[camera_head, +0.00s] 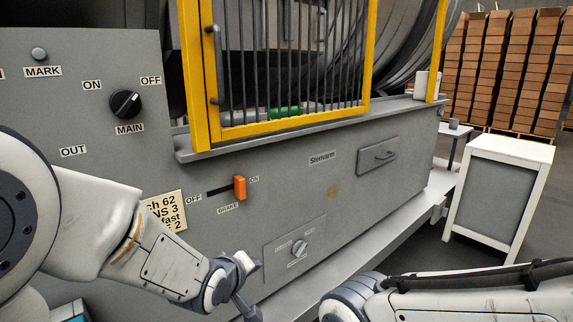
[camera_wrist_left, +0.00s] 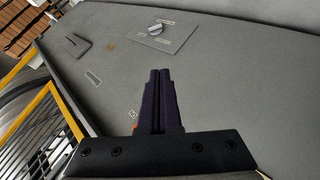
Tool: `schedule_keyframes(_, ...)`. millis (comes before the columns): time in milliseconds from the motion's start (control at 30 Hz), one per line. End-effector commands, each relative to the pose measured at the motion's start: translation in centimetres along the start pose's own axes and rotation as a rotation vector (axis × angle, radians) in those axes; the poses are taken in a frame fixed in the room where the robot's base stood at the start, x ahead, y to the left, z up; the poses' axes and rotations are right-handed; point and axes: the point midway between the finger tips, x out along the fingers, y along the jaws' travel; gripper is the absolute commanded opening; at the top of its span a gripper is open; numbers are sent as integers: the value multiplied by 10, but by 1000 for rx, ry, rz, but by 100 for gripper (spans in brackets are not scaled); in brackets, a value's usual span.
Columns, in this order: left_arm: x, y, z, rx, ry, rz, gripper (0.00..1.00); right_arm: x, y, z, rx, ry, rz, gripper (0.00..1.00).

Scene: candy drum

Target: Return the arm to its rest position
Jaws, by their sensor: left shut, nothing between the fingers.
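My left arm (camera_head: 150,240) reaches in from the left across the grey machine panel. Its gripper (camera_head: 246,270) is low in front of the panel, below the orange brake lever. In the left wrist view the two dark fingers (camera_wrist_left: 158,74) lie side by side, shut and empty, with the panel beyond them. My right arm (camera_head: 460,296) lies along the bottom right; its gripper is out of view.
The orange brake lever (camera_head: 239,187) stands at the ON end of its slot. A knob (camera_head: 299,248) is on the lower plate. A yellow barred guard (camera_head: 290,130) fronts the drum. A white-framed cabinet (camera_head: 498,200) stands right, with floor around it.

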Motion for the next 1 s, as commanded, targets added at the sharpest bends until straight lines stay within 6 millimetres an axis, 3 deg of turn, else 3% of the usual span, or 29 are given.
schedule_keyframes(33,-12,1,26,114,-81,-41,0,0,0,0,0,0,0,50)
schedule_keyframes(200,-63,-18,101,504,-376,-165,0,0,0,0,0,0,0,50)
schedule_keyframes(300,-97,-32,133,702,-542,-195,0,0,0,0,0,0,0,50)
schedule_keyframes(500,-162,-59,173,1019,-829,-198,0,0,0,0,0,0,0,50)
schedule_keyframes(633,-205,-72,182,1182,-991,-178,0,-7,0,0,0,-1,0,50)
schedule_keyframes(700,-215,-56,170,1167,-981,-184,0,-30,-2,-2,0,0,0,50)
schedule_keyframes(1000,-256,-9,134,1163,-979,-186,0,-102,-7,-6,0,0,0,50)
